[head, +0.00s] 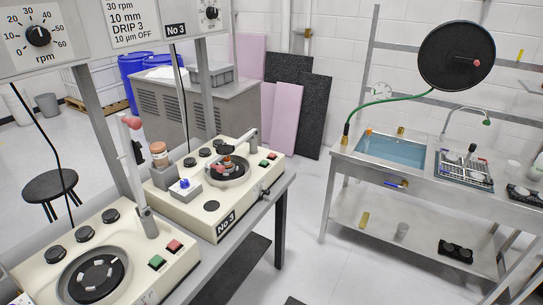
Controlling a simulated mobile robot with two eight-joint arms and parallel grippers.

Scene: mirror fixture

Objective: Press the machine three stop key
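Machine three (212,206) is a cream bench machine with a "No 3" label (226,221) on its front, in the middle of the head view. At the right end of its top are a green key (264,163) and a red key (272,156), side by side. No lettering is readable on either key; the red one looks like the stop key. Its round plate (228,170) holds a reddish part under a swing arm. Neither of my grippers is in view.
A nearer, similar machine (130,225) at lower left has its own green (157,262) and red (174,247) keys. A steel sink bench (335,150) stands at right. A black stool (50,186) is at left. Floor between the benches is mostly clear.

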